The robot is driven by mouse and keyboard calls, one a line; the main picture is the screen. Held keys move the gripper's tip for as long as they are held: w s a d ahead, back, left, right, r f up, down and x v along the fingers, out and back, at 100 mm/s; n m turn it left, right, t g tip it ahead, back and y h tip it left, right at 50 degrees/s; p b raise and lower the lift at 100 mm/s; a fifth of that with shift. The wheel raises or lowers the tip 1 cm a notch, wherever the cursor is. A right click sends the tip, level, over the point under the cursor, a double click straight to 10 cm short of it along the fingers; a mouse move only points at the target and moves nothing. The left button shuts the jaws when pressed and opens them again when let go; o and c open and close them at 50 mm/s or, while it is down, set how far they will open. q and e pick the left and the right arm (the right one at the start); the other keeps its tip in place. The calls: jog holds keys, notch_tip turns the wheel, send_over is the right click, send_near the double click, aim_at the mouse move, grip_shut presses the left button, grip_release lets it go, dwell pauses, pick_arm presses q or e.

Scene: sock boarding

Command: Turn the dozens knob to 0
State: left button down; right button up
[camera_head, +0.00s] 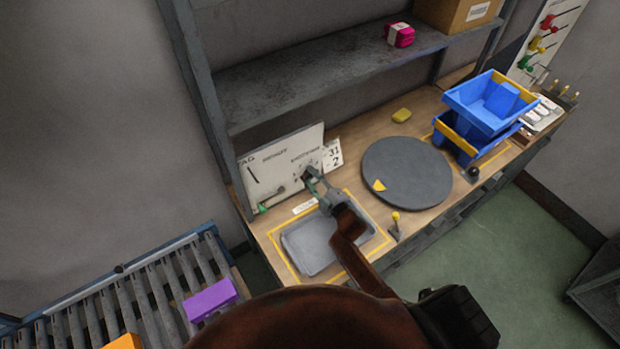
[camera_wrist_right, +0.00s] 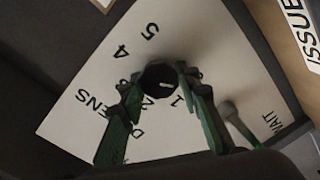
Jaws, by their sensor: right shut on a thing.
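The dozens knob (camera_wrist_right: 158,78) is a dark round knob with a light pointer mark, set on a white panel with printed numbers around it. In the right wrist view the fingers of my right gripper (camera_wrist_right: 165,92) close on the knob from both sides. The numbers 5, 4, 2 and 1 show on the dial; the fingers cover part of the rest, and I see no 0. In the head view the white panel (camera_head: 272,161) leans at the back of the bench, and my right gripper (camera_head: 309,174) reaches its right part. My left gripper is not in view.
A grey tray (camera_head: 287,243) lies in front of the panel. A grey round turntable (camera_head: 405,165) with a yellow piece is to the right. Stacked blue bins (camera_head: 470,100) stand farther right. A shelf (camera_head: 290,85) overhangs the panel. A roller conveyor (camera_head: 130,290) is at lower left.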

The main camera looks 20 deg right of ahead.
jog(key=shift+f+n, duration=0.15)
jog(key=shift+n, duration=0.15)
jog(key=o, duration=1.2)
jog(key=shift+s+d, duration=0.1)
jog(key=shift+s, duration=0.15)
jog(key=s+d, duration=0.1)
jog(key=s, duration=1)
jog(key=shift+s+d+r, duration=0.2)
jog(key=shift+d+r, duration=0.15)
jog(key=shift+r, duration=0.05)
jog(key=shift+a, duration=0.1)
